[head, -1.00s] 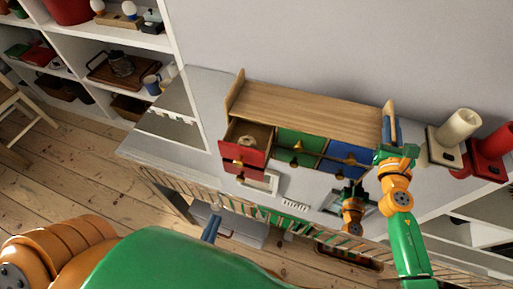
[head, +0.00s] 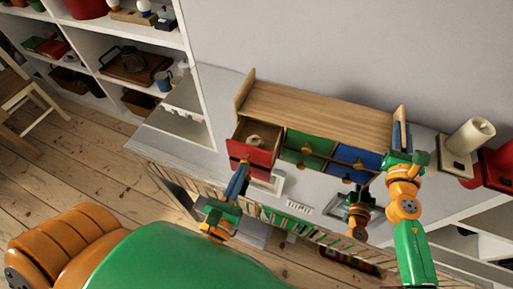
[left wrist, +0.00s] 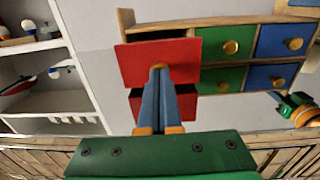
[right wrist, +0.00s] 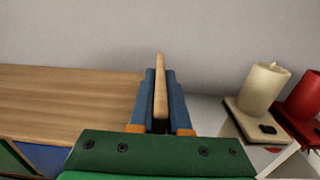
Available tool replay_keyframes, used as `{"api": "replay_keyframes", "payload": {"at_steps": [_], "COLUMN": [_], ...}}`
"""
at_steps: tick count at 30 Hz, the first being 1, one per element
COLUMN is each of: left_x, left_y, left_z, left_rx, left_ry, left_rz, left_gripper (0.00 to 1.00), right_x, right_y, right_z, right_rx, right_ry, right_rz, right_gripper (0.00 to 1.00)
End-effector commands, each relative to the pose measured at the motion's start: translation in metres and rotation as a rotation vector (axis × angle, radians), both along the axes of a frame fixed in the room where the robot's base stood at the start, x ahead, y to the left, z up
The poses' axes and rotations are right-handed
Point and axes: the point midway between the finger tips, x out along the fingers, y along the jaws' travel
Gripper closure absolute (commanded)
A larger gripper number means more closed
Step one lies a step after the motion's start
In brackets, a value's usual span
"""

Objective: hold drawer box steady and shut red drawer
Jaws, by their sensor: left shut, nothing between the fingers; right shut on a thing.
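The wooden drawer box (head: 320,108) stands on the grey surface against the wall, with red, green and blue drawers. The upper red drawer (head: 252,142) is pulled out at the left end, with a small light ring-shaped thing inside. My left gripper (head: 242,166) is shut and empty, its fingertips at the red drawer's front. In the left wrist view the fingers (left wrist: 158,72) overlap the middle of the red front (left wrist: 185,55) and hide its knob; contact is hard to tell. My right gripper (right wrist: 160,85) is shut on the box's raised right side panel (right wrist: 160,72).
A cream candle (head: 470,137) and a red candle holder (head: 496,170) stand right of the box. White shelves (head: 85,50) with household things are at the left. A slatted rail (head: 275,217) runs along the front edge.

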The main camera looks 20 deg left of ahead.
Motion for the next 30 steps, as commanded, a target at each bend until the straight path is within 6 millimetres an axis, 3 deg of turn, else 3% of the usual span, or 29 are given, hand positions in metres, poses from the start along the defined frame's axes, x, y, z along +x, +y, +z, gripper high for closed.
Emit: {"api": "replay_keyframes", "payload": {"at_steps": [5,12,18,30], "left_x": [0.006,0.062,0.095,0.100], "left_y": [0.000,0.003,0.004,0.004], "left_z": [0.000,0.001,0.000,0.000], "left_rx": [0.000,0.001,0.001,0.000], "left_ry": [-0.002,-0.006,-0.002,0.000], "left_rz": [0.001,0.002,0.001,0.000], "left_gripper": [1.00,1.00,1.00,1.00], "right_x": [0.000,0.000,0.000,0.000], "right_y": [0.000,0.000,0.000,0.001], "right_z": [0.000,0.000,0.000,0.000], "right_rx": [0.000,0.000,0.000,0.000], "right_ry": [0.001,0.000,0.000,0.000], "right_rz": [0.000,0.001,0.001,0.005], "right_gripper": [1.00,1.00,1.00,1.00]}}
